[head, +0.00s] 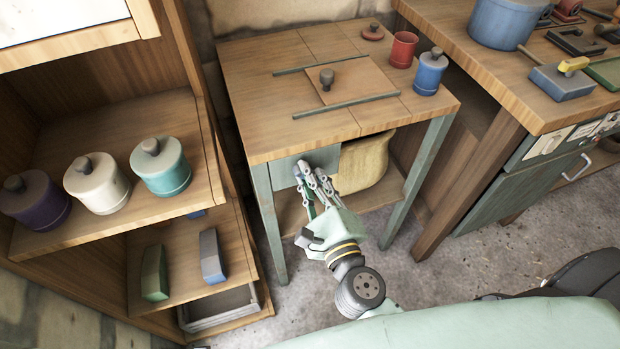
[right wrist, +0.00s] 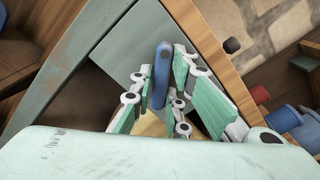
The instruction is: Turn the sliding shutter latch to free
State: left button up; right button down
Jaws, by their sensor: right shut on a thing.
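The latch is a slim blue lever (right wrist: 162,68) on the grey-green front panel (right wrist: 112,75) below the tabletop in the right wrist view. My right gripper (right wrist: 160,88) has its fingers on both sides of the lever and is shut on it. In the head view my right gripper (head: 306,178) is at the front panel (head: 284,174) under the small table, and its fingers hide the lever. The sliding shutter (head: 350,78) is a flat wooden panel with a dark knob (head: 327,79), lying between two rails on the tabletop. My left gripper is not in view.
A red cup (head: 403,50), a blue lidded jar (head: 429,75) and a red lid (head: 372,33) stand on the table's far right. A tan sack (head: 364,165) sits below. A shelf with jars (head: 160,168) is left; a workbench (head: 500,80) is right.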

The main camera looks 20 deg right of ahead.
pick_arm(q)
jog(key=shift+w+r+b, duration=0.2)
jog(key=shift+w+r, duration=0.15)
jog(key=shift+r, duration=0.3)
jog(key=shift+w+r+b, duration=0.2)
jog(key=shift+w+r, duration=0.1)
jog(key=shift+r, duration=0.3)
pick_arm(e)
jog(key=shift+d+r+m, duration=0.1)
jog(key=shift+r+m, duration=0.05)
jog(key=shift+m, duration=4.05)
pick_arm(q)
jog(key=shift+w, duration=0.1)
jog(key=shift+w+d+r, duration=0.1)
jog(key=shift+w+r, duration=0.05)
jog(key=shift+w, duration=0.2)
pick_arm(e)
jog(key=c, duration=1.7)
grip_release()
jog(key=shift+c, duration=0.2)
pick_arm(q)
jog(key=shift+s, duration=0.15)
pick_arm(e)
jog(key=shift+s, duration=0.1)
jog(key=s, duration=1.1)
jog(key=shift+s+d, duration=0.15)
jog(key=shift+s, duration=0.25)
